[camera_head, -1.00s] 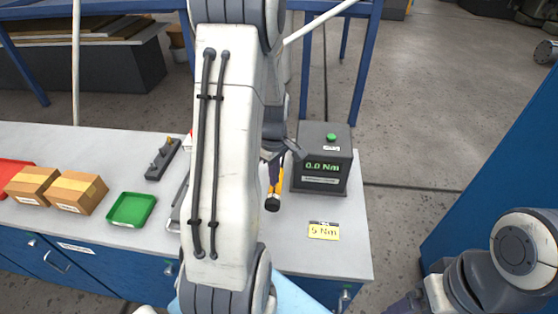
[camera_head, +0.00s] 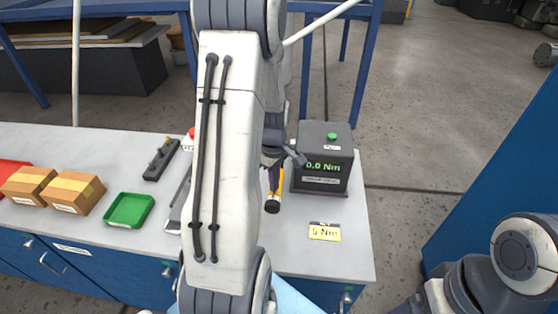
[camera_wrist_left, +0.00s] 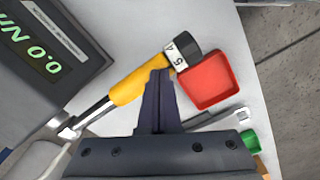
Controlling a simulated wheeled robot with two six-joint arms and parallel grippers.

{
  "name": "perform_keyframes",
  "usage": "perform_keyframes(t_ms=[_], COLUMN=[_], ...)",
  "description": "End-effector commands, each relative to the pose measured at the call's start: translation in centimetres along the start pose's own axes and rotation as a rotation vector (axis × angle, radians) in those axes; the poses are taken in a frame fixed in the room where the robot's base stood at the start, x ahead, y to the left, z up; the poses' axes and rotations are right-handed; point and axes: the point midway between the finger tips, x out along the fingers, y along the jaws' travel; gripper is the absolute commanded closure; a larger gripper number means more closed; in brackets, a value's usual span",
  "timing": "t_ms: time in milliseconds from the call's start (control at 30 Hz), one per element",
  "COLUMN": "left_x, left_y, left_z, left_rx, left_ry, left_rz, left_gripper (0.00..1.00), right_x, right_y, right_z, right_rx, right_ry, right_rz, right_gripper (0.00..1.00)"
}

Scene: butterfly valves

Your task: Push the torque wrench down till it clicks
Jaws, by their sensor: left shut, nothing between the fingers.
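The torque wrench (camera_wrist_left: 132,85) has a yellow handle with a dark end cap and a white scale ring marked 5 and 4. In the head view the wrench (camera_head: 273,203) is partly hidden by my left arm. My left gripper (camera_wrist_left: 160,74) is shut and empty, its fingertips over or against the handle near the scale ring; I cannot tell whether they touch. It also shows in the head view (camera_head: 298,156). The dark torque tester (camera_head: 322,172) with a green button reads 0.0 Nm, and its display also shows in the wrist view (camera_wrist_left: 40,55). My right gripper is outside the views.
A yellow card (camera_head: 325,232) reading 5 Nm lies on the bench (camera_head: 345,262). A green tray (camera_head: 130,210), cardboard boxes (camera_head: 76,192) and a dark holder (camera_head: 161,160) lie left. A red tray (camera_wrist_left: 206,80) is near the handle's end in the wrist view.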

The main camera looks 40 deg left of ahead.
Motion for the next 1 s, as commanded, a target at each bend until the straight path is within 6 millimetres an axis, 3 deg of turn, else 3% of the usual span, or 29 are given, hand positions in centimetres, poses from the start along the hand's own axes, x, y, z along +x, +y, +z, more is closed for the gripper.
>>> perform_keyframes(t_ms=[1000], left_x=[2.3], left_y=[-0.2], left_z=[0.1], left_rx=[0.0], left_ry=[-0.003], left_rz=[-0.006], left_gripper=[1.0], right_x=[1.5], right_y=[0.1], right_z=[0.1], right_rx=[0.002], right_ry=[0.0], right_rz=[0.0], right_gripper=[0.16])
